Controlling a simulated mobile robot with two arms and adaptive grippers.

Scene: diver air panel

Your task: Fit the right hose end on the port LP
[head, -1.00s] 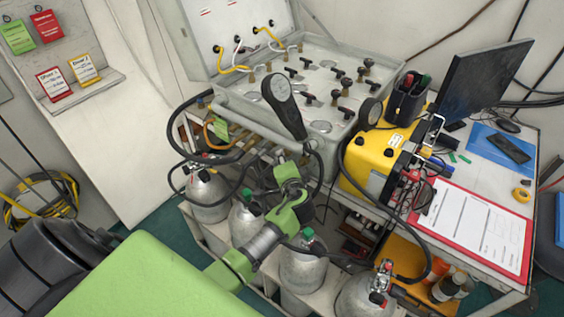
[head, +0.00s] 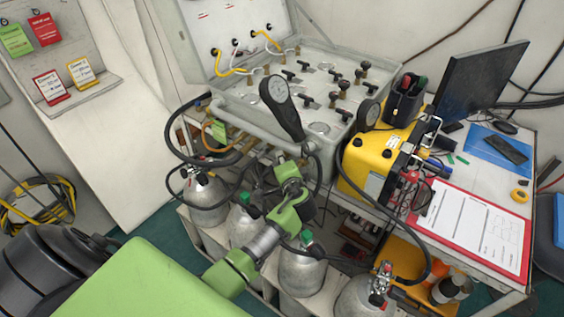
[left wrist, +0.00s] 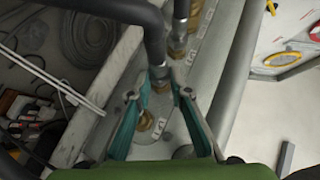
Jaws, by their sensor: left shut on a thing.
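My left gripper (head: 306,152) is at the front edge of the grey air panel (head: 235,112). In the left wrist view its teal fingers (left wrist: 158,95) are closed around the lower end of a black hose (left wrist: 153,42). The hose end points down at a brass fitting close below it; I cannot tell whether they touch. Another brass port (left wrist: 145,121) with a small label shows beside the fingers. A second dark hose (left wrist: 181,10) stands over another brass fitting (left wrist: 178,48). The labels are too small to read, so I cannot pick out LP. My right gripper is out of view.
Gas cylinders (head: 302,270) stand below the panel. A yellow case (head: 370,165) and a red clipboard (head: 520,255) are on the right. Black hoses (head: 190,108) loop around the panel.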

